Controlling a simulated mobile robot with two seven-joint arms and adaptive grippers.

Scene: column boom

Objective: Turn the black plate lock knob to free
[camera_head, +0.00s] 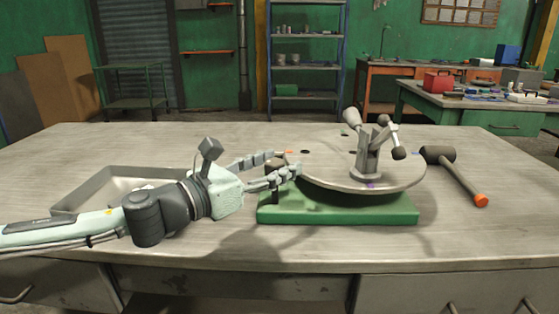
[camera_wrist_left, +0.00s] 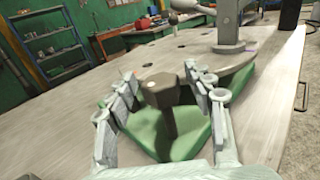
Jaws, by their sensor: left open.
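The plate lock knob (camera_wrist_left: 160,92) is a dark, faceted head on a dark stem, rising from the green base (camera_head: 340,212) beside the round grey plate (camera_head: 325,168). A small light dot shows on its side in the left wrist view. My left gripper (camera_head: 283,165) is open at the base's left end. In the left wrist view its fingers (camera_wrist_left: 163,86) stand on either side of the knob, with visible gaps. In the head view the fingers hide most of the knob, and its turn position cannot be told. My right gripper is not in view.
A clamp-like fixture with dark-tipped handles (camera_head: 368,158) stands on the plate. A mallet with an orange handle end (camera_head: 462,180) lies to the right. A shallow metal tray (camera_head: 92,186) lies left, partly behind my left arm. The worktop's front right is clear.

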